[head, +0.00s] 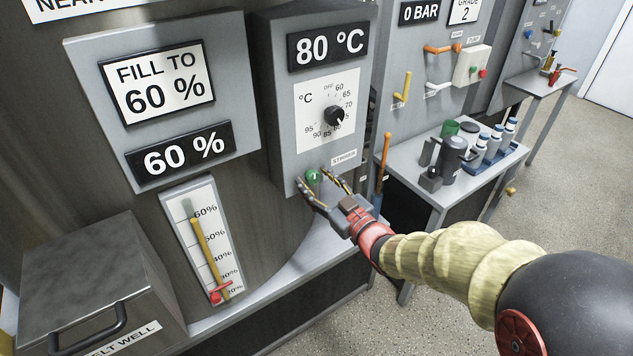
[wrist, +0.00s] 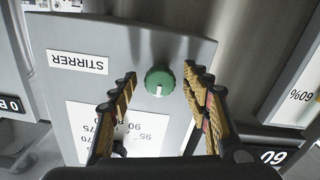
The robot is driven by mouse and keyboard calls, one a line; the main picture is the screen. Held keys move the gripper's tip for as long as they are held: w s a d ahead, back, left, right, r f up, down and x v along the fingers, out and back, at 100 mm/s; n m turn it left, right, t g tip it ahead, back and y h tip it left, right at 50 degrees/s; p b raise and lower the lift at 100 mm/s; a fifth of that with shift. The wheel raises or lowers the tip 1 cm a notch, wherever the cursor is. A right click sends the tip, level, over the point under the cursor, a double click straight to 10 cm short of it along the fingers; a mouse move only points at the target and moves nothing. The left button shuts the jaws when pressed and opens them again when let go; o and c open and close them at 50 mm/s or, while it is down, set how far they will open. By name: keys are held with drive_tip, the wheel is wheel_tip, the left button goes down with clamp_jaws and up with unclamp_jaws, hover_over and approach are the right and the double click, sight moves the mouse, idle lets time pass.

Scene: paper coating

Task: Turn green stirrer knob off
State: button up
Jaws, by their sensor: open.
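The green stirrer knob (head: 313,176) sits low on the grey control box, below the temperature dial. In the wrist view the knob (wrist: 160,80) shows a white pointer mark toward the bottom of the picture, beside an upside-down STIRRER label (wrist: 78,61). My gripper (head: 322,182) is at the knob with its fingers spread. In the wrist view my gripper (wrist: 158,82) has one finger on each side of the knob, with a gap showing on both sides. The fingers look apart from the knob.
The control box (head: 283,130) carries a black temperature dial (head: 334,115) and an 80 °C display (head: 327,45). A level gauge (head: 205,240) stands to the left. A side table (head: 405,168) with bottles and a dark jug is to the right, with open floor in front.

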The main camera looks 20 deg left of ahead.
drive_tip(key=v, duration=1.2)
drive_tip(key=shift+w, duration=0.1)
drive_tip(key=w+d+f+m+h, duration=0.2)
drive_tip(key=d+f+h, duration=0.2)
drive_tip(key=f, duration=0.4)
drive_tip(key=s+d+f+m+g+h, duration=0.2)
drive_tip(key=s+d+h, duration=0.15)
drive_tip(key=d, duration=0.35)
drive_tip(key=s+d+f+m+g+h, duration=0.25)
drive_tip(key=d+h, duration=0.25)
drive_tip(key=d, duration=0.3)
drive_tip(key=s+d+r+m+g+h+p, duration=0.1)
drive_tip(key=s+d+r+m+g, duration=0.1)
drive_tip(key=s+d+r, duration=0.35)
drive_tip(key=s+d+r+m+g+h+p, duration=0.1)
drive_tip(key=s+d+r+m+g, duration=0.1)
drive_tip(key=s, duration=0.7)
drive_tip(key=s+d+r+m+t+p, duration=0.1)
drive_tip(key=s+r, duration=0.3)
drive_tip(key=r, duration=0.6)
drive_tip(key=shift+s+r+m+t+y, duration=0.15)
drive_tip(key=shift+r+m+t+y, duration=0.25)
drive_tip(key=shift+t, duration=0.25)
